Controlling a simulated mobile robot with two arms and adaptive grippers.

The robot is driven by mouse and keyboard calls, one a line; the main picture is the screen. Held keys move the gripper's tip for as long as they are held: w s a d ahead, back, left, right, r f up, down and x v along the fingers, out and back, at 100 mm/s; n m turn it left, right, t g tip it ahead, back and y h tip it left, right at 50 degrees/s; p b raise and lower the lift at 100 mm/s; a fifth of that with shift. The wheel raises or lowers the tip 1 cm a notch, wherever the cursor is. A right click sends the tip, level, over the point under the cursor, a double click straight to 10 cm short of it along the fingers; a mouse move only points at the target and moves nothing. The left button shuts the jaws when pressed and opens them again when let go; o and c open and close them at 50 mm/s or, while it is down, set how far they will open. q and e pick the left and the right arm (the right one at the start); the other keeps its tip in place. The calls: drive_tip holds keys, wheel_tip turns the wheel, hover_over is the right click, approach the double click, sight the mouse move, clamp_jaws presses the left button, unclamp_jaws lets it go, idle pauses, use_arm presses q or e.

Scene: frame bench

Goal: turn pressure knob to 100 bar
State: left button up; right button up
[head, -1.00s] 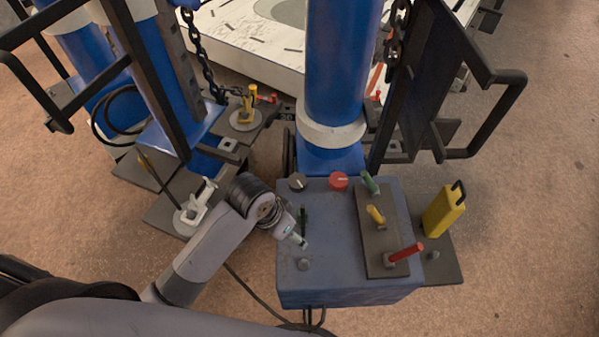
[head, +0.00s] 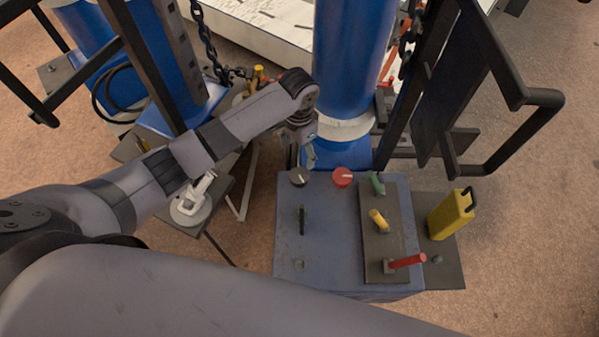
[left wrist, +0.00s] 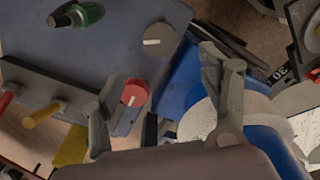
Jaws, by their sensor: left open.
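A blue-grey control box (head: 335,245) stands in front of the blue column in the head view. Near its back edge are a dark knob (head: 298,177) and a red knob (head: 343,177), each with a pale pointer mark. I cannot tell which is the pressure knob, and no bar scale is readable. My left gripper (head: 310,155) is open and empty just behind the dark knob. In the left wrist view its fingers (left wrist: 160,75) are spread wide. There the red knob (left wrist: 133,92) appears between them and the dark knob (left wrist: 158,40) beyond. Neither looks gripped. My right gripper is out of view.
A black plate with green (head: 377,184), yellow (head: 378,219) and red (head: 407,261) levers occupies the box's right side. A black-and-green handle (head: 302,220) stands on its left. A yellow block (head: 452,214) stands to the right. The blue column (head: 350,70) rises close behind.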

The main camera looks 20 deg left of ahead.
sight(299, 175)
use_arm(q)
wheel_tip(299, 175, down, 13)
drive_tip(key=shift+b, duration=0.45)
drive_tip(key=shift+c, duration=0.3)
drive_tip(key=c, duration=1.1)
